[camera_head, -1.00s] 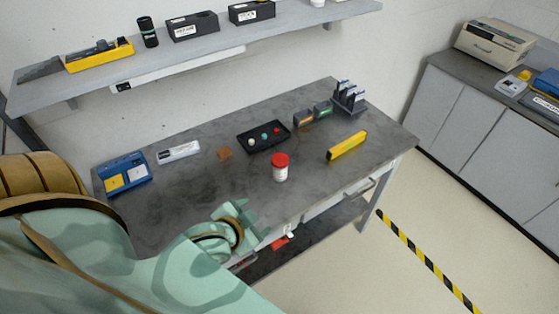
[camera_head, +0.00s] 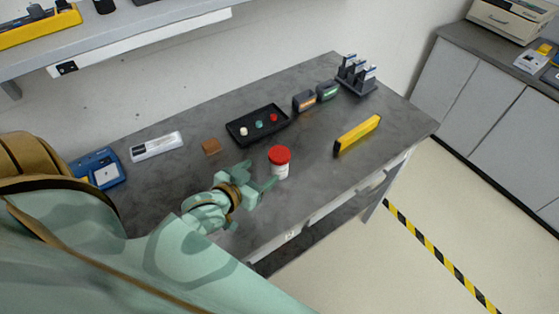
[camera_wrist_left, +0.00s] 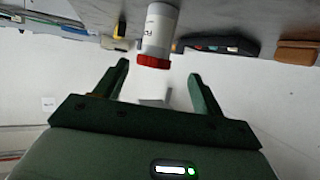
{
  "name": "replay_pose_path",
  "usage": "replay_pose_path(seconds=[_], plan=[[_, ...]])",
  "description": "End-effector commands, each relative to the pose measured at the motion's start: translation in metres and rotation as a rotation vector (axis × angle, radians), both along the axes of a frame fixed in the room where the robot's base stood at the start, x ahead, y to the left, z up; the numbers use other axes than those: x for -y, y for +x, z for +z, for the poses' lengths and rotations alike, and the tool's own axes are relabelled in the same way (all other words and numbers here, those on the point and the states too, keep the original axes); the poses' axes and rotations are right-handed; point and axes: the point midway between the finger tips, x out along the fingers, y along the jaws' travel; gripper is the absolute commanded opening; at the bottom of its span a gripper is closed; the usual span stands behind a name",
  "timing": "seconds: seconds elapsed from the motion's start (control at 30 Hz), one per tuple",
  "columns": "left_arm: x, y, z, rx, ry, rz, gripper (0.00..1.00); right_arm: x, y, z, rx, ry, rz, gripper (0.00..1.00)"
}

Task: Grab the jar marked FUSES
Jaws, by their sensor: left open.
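The jar (camera_head: 280,170) is white with a red lid and stands upright on the grey workbench (camera_head: 215,185), near its front edge. In the left wrist view the jar (camera_wrist_left: 158,30) appears upside down, with part of a dark label reading "FU". My left gripper (camera_head: 262,178) is open and empty, just left of the jar in the head view. In the left wrist view its two fingers (camera_wrist_left: 158,85) are spread apart, with the jar just beyond their tips and not between them. My right gripper is not in view.
Behind the jar is a black tray (camera_head: 240,136) with small coloured balls. A yellow bar (camera_head: 357,135) lies to the right. A brown block (camera_head: 211,146), a white device (camera_head: 157,146) and a blue device (camera_head: 108,174) sit to the left. A shelf (camera_head: 120,30) runs above the bench.

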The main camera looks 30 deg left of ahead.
Motion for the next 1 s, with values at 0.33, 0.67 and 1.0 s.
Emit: replay_pose_path(seconds=[0.33, 0.67, 1.0], plan=[[0.001, 0.046, -0.020, -0.001, 0.000, 0.000, 0.69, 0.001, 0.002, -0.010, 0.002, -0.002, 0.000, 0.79], [0.008, 0.090, -0.036, -0.001, 0.000, -0.001, 0.69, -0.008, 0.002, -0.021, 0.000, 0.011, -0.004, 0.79], [0.008, 0.093, -0.036, -0.002, 0.001, -0.001, 0.50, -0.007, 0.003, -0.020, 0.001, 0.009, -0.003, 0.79]])
